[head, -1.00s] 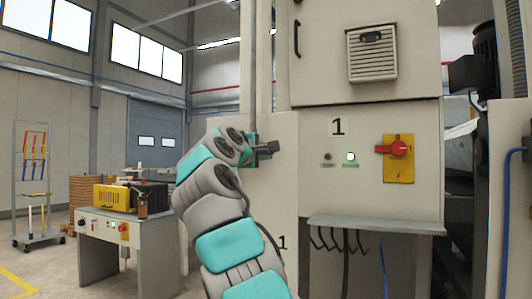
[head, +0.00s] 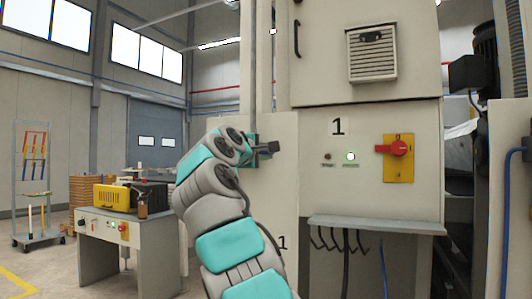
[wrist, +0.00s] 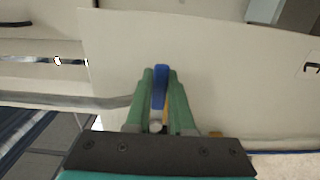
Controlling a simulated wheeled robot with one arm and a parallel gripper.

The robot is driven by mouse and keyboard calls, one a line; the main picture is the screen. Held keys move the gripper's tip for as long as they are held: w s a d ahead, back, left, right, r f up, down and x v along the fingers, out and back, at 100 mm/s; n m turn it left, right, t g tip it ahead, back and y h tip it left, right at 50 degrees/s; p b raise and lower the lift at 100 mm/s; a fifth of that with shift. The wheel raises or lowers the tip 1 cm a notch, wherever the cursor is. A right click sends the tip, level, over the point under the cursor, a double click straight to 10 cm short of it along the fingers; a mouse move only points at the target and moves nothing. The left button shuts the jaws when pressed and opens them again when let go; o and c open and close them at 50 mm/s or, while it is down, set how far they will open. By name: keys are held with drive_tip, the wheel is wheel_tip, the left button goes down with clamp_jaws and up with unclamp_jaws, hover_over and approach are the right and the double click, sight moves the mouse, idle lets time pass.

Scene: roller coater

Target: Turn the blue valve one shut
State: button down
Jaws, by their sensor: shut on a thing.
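The blue valve handle (wrist: 161,84) is in the middle of the wrist view, between the two green fingers of my gripper (wrist: 160,100). My gripper is shut on the handle. A yellowish part and a pale round fitting show below the handle, partly covered by the fingers. In the head view my gripper (head: 268,148) is at the cabinet's left panel, beside the vertical pipe. The handle itself is hidden there behind my gripper and wrist.
The machine cabinet (head: 380,185) carries a red rotary switch (head: 398,148) on a yellow plate and a lit indicator (head: 351,156). A shelf (head: 375,225) juts out below. A bench (head: 125,250) with a yellow device stands at left.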

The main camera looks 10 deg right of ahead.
sight(246, 173)
drive_tip(key=shift+f+m, duration=0.1)
drive_tip(key=shift+m, duration=0.2)
drive_tip(key=shift+w+a+f+m, duration=0.6)
drive_tip(key=shift+a+f+m, duration=0.3)
drive_tip(key=shift+m, duration=2)
drive_tip(key=shift+w+a+f+m, duration=0.7)
drive_tip(key=shift+f+m, duration=0.4)
drive_tip(key=shift+m, duration=1.8)
drive_tip(key=shift+w+a+f+m, duration=0.5)
drive_tip(key=shift+a+f+m, duration=0.45)
drive_tip(key=shift+m, duration=1.95)
drive_tip(key=shift+d, duration=0.1)
drive_tip(key=c, duration=0.8)
unclamp_jaws()
